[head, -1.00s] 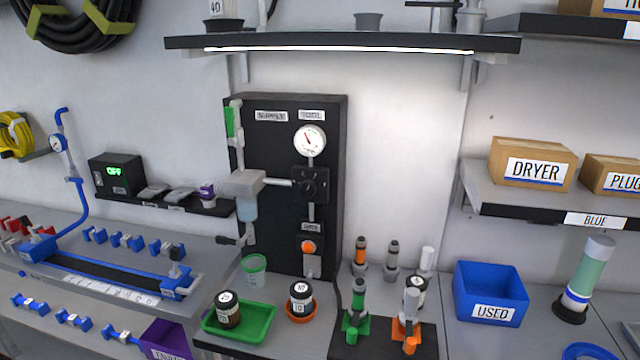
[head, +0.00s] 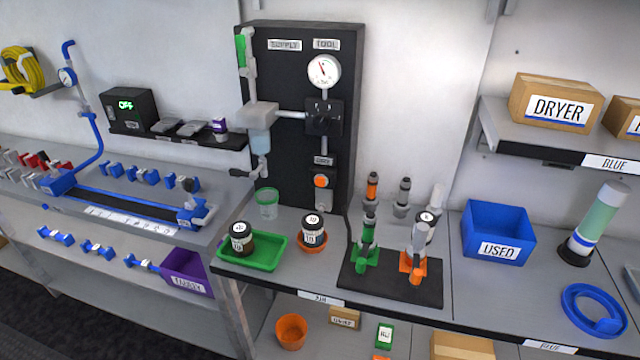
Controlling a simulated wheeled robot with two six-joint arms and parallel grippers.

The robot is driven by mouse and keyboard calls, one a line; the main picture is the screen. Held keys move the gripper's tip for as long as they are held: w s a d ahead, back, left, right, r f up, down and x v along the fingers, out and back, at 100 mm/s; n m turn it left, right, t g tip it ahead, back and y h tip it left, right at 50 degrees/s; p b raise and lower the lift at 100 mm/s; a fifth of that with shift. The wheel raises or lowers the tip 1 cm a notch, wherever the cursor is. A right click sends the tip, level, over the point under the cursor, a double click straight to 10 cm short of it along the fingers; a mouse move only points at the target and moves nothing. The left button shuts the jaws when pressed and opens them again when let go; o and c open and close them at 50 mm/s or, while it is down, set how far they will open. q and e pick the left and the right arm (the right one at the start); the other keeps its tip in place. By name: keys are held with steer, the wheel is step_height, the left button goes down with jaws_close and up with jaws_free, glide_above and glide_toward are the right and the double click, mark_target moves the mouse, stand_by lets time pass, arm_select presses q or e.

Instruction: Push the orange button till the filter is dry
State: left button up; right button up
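The orange button (head: 321,181) sits low on the black supply panel (head: 290,80), under a small label that seems to read DRY. The filter unit (head: 261,118), a grey head with a translucent bowl, is mounted at the panel's left side. A round gauge (head: 323,71) is at the panel's upper right, above a black regulator block (head: 324,117). Neither of my grippers shows in the head view.
A green tray (head: 252,262) with a dark jar, a jar in an orange dish (head: 313,246) and a translucent green cup (head: 267,203) stand below the panel. A black mat (head: 390,287) with green and orange tools lies to the right. A blue USED bin (head: 498,235) stands farther right.

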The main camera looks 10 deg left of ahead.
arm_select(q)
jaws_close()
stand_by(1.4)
